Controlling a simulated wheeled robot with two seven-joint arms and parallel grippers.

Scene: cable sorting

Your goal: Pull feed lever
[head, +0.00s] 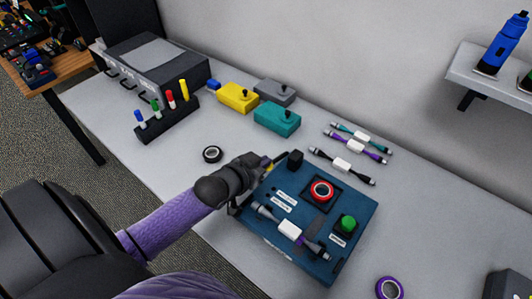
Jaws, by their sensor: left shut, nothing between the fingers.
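A dark blue control box (329,262) sits on the grey table. A black block-shaped knob (295,158), probably the feed lever's handle, stands at its far left edge. My left gripper (268,166) is shut and empty just left of the knob, over the box's left edge. I cannot tell whether its fingertips touch the knob. The gripper and wrist hide part of the box's left side. My right gripper is not in view.
The box carries a red button (321,190), a green button (348,223) and a cable with a white tag (290,229). Tagged cables (348,165), yellow (238,97) and teal (277,120) boxes lie behind. Tape rolls (212,154) (389,288) lie nearby.

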